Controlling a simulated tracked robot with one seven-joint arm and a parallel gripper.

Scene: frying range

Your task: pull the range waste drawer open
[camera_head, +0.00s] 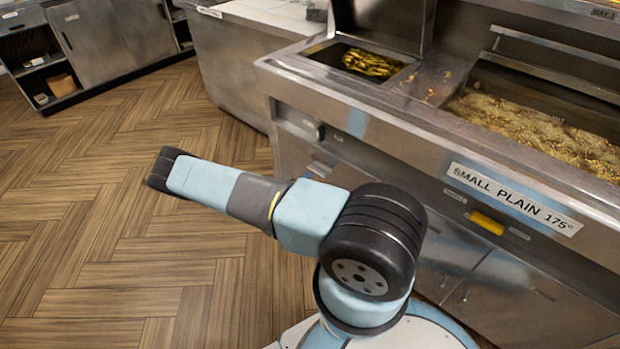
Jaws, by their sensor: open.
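The steel frying range (410,135) fills the right side of the view. Its front has a panel with a small pale label (320,168) at the left, partly behind my arm, and lower panels (540,300) at the right. I cannot tell which panel is the waste drawer, and the small labels are too small to read. My arm reaches left in front of the range, over the floor, ending in a dark part at its far left. No gripper fingers show there.
A yellow piece (487,222) and a "SMALL PLAIN 175°" sign (512,198) are on the range front. A bubbling vat (540,130) and a pan of golden bits (372,64) are on top. A steel counter (235,70) stands behind. The wooden floor (90,240) at left is clear.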

